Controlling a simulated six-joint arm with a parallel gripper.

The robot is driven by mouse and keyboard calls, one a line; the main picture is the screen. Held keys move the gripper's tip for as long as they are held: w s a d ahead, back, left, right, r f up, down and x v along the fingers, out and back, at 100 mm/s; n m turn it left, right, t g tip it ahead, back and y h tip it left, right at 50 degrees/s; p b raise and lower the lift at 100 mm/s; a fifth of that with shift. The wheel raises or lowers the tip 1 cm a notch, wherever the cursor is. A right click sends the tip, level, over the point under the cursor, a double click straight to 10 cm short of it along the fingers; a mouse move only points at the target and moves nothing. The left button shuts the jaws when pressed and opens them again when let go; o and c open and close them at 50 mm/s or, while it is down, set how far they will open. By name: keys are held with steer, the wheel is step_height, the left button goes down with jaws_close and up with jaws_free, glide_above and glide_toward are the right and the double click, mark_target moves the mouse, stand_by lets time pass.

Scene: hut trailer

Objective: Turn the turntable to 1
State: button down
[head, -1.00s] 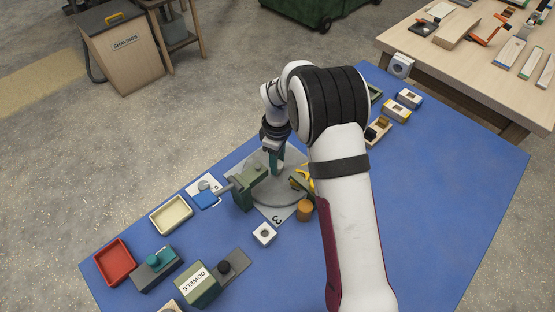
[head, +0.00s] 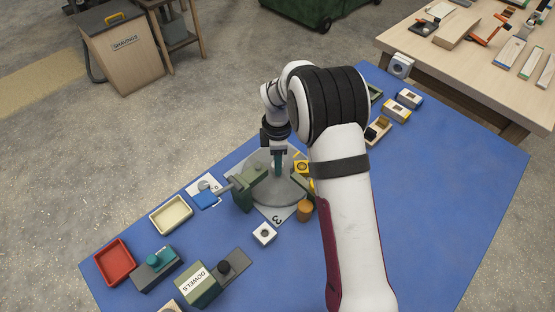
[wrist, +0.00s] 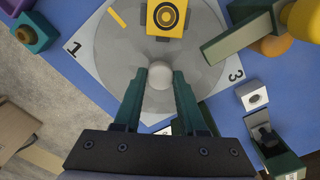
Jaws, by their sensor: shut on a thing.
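The turntable (head: 290,192) is a grey disc on a light square plate on the blue bench. It also shows in the wrist view (wrist: 205,45). The plate carries a "1" (wrist: 73,48) at left and a "3" (wrist: 235,75) at right. A yellow block with a dark ring target (wrist: 167,17) sits on the disc, also visible in the head view (head: 302,167). A yellow stripe (wrist: 117,17) lies on the disc, left of the block. My gripper (wrist: 161,76) points down over the disc, its teal fingers shut on a pale rounded knob (wrist: 160,72). The knob's base is partly hidden.
An orange-brown cylinder (head: 305,210) and a white block (head: 264,234) stand close by. Red (head: 115,262) and cream (head: 171,215) trays lie to the left. The bench's right front is clear.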

steer(key=shift+n, duration=4.1)
steer(key=shift+c, duration=2.4)
jaws_free()
step_height(320, 180, up, 16)
steer(key=shift+f, duration=0.1)
